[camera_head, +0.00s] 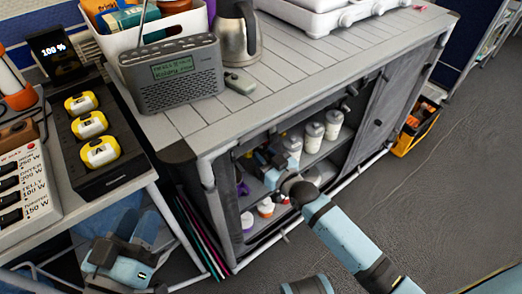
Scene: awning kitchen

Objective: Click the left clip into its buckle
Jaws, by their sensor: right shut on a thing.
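My right gripper (254,163) reaches into the upper left part of the cabinet's open front, just below the counter edge. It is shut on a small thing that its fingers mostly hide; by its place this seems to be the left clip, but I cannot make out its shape. The buckle cannot be made out at this size.
The slatted counter (275,80) carries a grey radio (172,75), a kettle (238,35) and a white bin. White jars (313,137) stand on the cabinet shelf. The side table at left holds a battery charger (98,165) and a switch box (25,190). A yellow crate (414,130) stands right; floor there is free.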

